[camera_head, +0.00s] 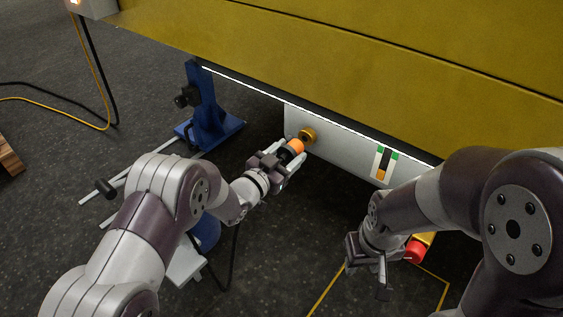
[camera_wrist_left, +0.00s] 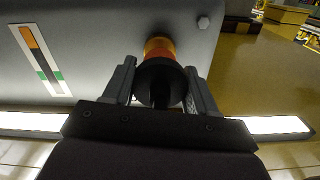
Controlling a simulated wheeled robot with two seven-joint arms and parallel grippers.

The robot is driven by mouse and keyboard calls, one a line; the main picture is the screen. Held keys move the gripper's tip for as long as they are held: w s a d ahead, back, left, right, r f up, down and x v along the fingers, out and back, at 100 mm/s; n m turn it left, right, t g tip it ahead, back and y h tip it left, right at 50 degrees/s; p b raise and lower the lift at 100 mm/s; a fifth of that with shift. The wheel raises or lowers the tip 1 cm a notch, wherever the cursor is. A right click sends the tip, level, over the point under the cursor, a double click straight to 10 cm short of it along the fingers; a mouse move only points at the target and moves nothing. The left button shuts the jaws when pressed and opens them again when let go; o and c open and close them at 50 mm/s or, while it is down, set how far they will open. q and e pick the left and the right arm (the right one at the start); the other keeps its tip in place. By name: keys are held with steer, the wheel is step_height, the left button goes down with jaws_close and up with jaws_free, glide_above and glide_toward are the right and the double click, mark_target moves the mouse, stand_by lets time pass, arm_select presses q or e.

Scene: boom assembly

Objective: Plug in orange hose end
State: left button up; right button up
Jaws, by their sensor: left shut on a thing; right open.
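The orange hose end (camera_head: 296,146) is in the jaws of my left gripper (camera_head: 291,158), with its orange tip pointing at the panel. In the left wrist view the hose end's black body (camera_wrist_left: 160,82) sits between the two fingers. A round brass-coloured socket (camera_head: 309,135) stands out from the white panel (camera_head: 340,158). The orange tip is in line with the socket and right up against it in the picture; I cannot tell whether it is inside. My right gripper (camera_head: 367,268) is open and empty, low at the right, away from the socket.
A large yellow boom (camera_head: 350,55) runs above the panel. A blue stand (camera_head: 205,105) is behind my left arm. A label with green and orange marks (camera_head: 382,165) is on the panel. A red and yellow object (camera_head: 415,250) lies beside my right gripper.

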mark_target(295, 147)
arm_select(q)
steer(key=shift+b+x, duration=0.3)
steer(key=shift+x, duration=0.7)
steer(key=shift+r+p, duration=0.1)
steer(key=shift+p, duration=0.3)
stand_by(1.2)
steer(key=shift+w+d, duration=0.45)
stand_by(0.4)
steer(key=o, duration=1.1)
steer(key=shift+a, duration=0.1)
